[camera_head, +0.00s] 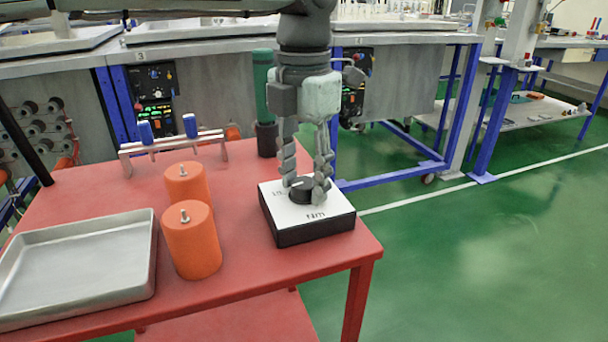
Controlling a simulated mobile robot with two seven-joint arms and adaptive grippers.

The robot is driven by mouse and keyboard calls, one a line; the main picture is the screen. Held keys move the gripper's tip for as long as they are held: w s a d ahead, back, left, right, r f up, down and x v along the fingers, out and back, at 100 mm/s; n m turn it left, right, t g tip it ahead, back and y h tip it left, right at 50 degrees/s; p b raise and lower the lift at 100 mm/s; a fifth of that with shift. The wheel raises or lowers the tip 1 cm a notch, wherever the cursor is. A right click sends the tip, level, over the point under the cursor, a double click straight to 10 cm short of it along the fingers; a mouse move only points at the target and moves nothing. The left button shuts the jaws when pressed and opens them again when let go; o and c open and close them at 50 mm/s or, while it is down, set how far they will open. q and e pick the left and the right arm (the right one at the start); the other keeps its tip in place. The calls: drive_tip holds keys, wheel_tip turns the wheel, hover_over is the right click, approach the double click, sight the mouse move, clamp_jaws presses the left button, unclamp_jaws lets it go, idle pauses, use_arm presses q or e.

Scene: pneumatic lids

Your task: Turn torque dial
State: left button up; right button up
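The torque dial (302,193) is a round black knob on the white top of a low, black-sided box (285,217). The box sits near the right end of the red table, with a printed "Nm" and a number on its top. My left gripper (306,187) points straight down over the box. Its two fingers stand on either side of the dial, their tips against its sides, about a dial's width apart. The right fingertip hides part of the dial. My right gripper is not in view.
Two orange cylinders (191,240) with metal studs stand left of the box. A metal tray (82,262) lies at the table's left. Behind are a rack with blue-handled tools (172,143) and a dark green cylinder (263,95). The red table (255,285) is clear in front of the box.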

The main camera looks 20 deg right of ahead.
use_arm(q)
drive_tip(key=c, duration=0.8)
drive_tip(key=shift+o, duration=0.2)
drive_tip(key=shift+m, duration=0.3)
drive_tip(key=shift+m, duration=0.5)
drive_tip(key=shift+m+p, duration=0.4)
drive_tip(key=shift+m, duration=0.8)
drive_tip(key=m, duration=0.4)
drive_tip(key=shift+p, duration=0.3)
drive_tip(key=m, duration=0.4)
drive_tip(key=shift+m+p, duration=0.35)
drive_tip(key=shift+m, duration=1.55)
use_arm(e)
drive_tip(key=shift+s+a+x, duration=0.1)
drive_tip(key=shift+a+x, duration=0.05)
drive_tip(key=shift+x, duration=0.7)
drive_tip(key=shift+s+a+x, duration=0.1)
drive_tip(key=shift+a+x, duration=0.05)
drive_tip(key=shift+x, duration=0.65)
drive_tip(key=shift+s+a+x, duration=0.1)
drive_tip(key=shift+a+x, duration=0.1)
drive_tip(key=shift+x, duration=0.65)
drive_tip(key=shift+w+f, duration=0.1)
